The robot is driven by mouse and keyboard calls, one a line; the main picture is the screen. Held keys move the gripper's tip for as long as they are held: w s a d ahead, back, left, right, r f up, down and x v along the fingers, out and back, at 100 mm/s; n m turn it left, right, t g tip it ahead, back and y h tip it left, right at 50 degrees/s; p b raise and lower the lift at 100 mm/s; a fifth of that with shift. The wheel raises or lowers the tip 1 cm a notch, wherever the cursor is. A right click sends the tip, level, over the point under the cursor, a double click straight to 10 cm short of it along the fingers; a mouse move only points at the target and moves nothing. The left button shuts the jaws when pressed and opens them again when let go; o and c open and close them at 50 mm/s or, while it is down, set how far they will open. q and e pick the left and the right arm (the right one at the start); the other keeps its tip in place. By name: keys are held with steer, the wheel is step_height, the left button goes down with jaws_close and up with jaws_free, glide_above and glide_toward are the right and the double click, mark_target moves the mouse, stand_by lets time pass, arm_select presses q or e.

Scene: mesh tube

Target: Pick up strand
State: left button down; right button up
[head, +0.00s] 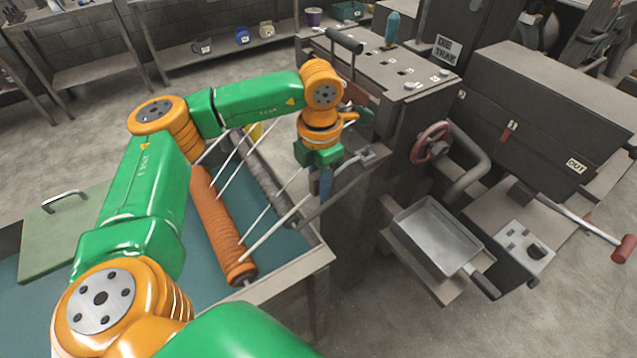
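Several thin pale strands (273,233) stick up at a slant from around an orange ribbed roller (218,225) in a teal-bottomed tray. My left arm reaches over the tray, and its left gripper (326,186) points down at the tray's right side. The gripper is near the upper ends of the front strands. Its fingertips are small and partly blocked by the wrist, so I cannot tell whether it is open or holds a strand. The arm hides part of the roller's far end and the strands there. My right gripper is not in view.
A machine with a red handwheel (430,143) and a label reading DIE TRAY stands close right of my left gripper. A metal pan (437,238) sits on a ledge below. A green board with a handle (62,228) is at left. Shelves line the back wall.

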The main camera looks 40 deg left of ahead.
arm_select(q)
steer(key=shift+r+p, duration=0.3)
step_height(320, 180, up, 4)
steer(key=p, duration=0.2)
steer(key=shift+w+f+p, duration=0.1)
steer(key=shift+f+p, duration=0.05)
steer(key=shift+p, duration=0.25)
steer(key=w+d+r+p, duration=0.1)
steer(key=w+d+r, duration=0.1)
steer(key=d+r, duration=0.4)
steer(key=w+d+r+p, duration=0.2)
steer(key=d+r, duration=0.5)
steer(key=shift+w, duration=0.4)
